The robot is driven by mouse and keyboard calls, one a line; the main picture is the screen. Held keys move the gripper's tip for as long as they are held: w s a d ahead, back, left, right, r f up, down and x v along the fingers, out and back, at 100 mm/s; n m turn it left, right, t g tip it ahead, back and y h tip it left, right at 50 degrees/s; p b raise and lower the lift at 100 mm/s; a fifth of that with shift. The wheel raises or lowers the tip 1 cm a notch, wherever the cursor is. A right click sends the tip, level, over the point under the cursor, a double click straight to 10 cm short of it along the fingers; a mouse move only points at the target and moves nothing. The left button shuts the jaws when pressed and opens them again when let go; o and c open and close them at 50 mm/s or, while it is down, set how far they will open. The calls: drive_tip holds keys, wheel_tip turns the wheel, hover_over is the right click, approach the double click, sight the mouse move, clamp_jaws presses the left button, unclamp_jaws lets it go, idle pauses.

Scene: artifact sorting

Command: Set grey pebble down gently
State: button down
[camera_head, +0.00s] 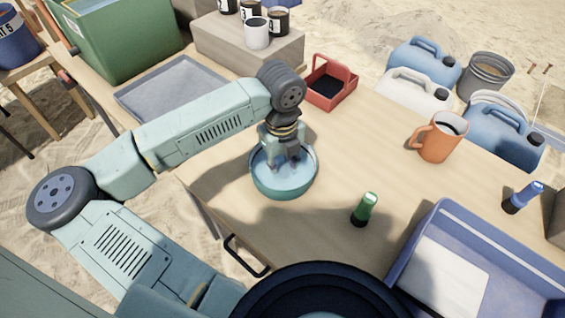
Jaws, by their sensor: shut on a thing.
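My gripper (285,163) points down into a round teal bowl (284,190) on the wooden table. Its fingertips are inside the bowl's rim, low over the bowl's floor. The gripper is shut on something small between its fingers. The grey pebble cannot be made out, as the fingers and the bowl wall hide it. I cannot tell whether it touches the bowl's floor.
An orange mug (440,139), a blue marker (523,197) and a blue tray (500,247) are further right. A red caddy (330,88) and a grey tray (168,87) lie behind. Table between bowl and mug is clear.

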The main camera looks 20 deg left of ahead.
sight(282, 168)
drive_tip(key=shift+f, duration=0.2)
drive_tip(key=shift+f+b, duration=0.15)
drive_tip(key=shift+b, duration=0.15)
drive_tip(key=c, duration=1.2)
unclamp_jaws()
drive_tip(key=shift+c, duration=0.2)
drive_tip(key=shift+r+p, duration=0.3)
drive_tip(key=shift+p, duration=0.05)
drive_tip(key=shift+r, duration=0.35)
wheel_tip(282, 168, up, 11)
drive_tip(key=b, duration=0.2)
drive_tip(key=shift+s, duration=0.1)
